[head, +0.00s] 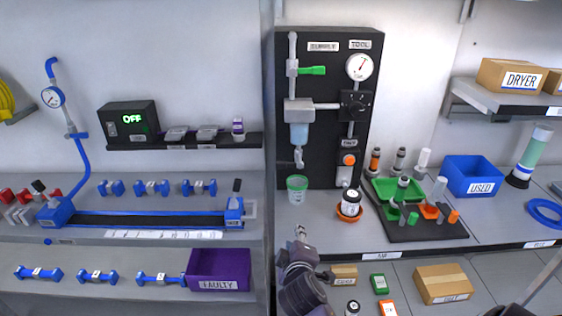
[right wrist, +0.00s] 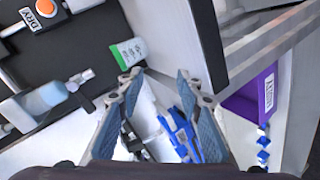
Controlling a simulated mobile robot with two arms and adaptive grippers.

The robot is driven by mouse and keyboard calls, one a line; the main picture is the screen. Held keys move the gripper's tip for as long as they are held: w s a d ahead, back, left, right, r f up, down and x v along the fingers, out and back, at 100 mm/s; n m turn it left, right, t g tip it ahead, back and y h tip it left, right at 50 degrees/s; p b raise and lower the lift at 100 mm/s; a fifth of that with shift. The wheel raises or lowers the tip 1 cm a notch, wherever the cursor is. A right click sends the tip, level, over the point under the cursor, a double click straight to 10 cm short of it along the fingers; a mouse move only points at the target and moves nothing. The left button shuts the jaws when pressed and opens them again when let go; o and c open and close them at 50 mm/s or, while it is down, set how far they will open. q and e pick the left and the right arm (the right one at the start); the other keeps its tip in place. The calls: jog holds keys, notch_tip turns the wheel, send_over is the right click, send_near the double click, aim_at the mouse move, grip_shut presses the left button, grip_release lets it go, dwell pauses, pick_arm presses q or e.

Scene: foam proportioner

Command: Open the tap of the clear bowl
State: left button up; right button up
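The clear bowl (head: 299,135) is a bluish see-through cylinder under the grey pipe fitting on the black panel. Its small pale tap (head: 298,157) hangs below it, above a green-rimmed cup (head: 297,190) on the shelf. In the right wrist view the bowl (right wrist: 42,98) and tap (right wrist: 80,78) lie at the left, and the cup (right wrist: 128,53) lies beyond the fingers. My right gripper (head: 300,234) is in front of the shelf, below the cup and apart from the tap. Its fingers (right wrist: 160,78) are open with nothing between them. My left gripper is not in view.
A green supply handle (head: 312,70) and a gauge (head: 360,67) are higher on the panel. An orange-based jar (head: 350,204) stands right of the cup. A grey upright partition (head: 268,130) runs left of the panel.

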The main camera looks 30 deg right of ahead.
aim_at(282, 167)
jog(key=w+d+r+n+t+h, duration=0.3)
jog(key=w+r+n+t, duration=0.15)
jog(key=w+r, duration=0.7)
jog(key=shift+n, duration=0.35)
jog(key=shift+r+p+x, duration=0.2)
jog(key=shift+p+x, duration=0.05)
jog(key=shift+x, duration=0.75)
jog(key=shift+r+p+x, duration=0.2)
jog(key=shift+p+x, duration=0.05)
jog(key=shift+x, duration=0.75)
jog(key=shift+r+p+x, duration=0.2)
jog(key=shift+p+x, duration=0.05)
jog(key=shift+x, duration=0.75)
jog(key=shift+d, duration=0.1)
jog(key=shift+c, duration=0.3)
grip_shut()
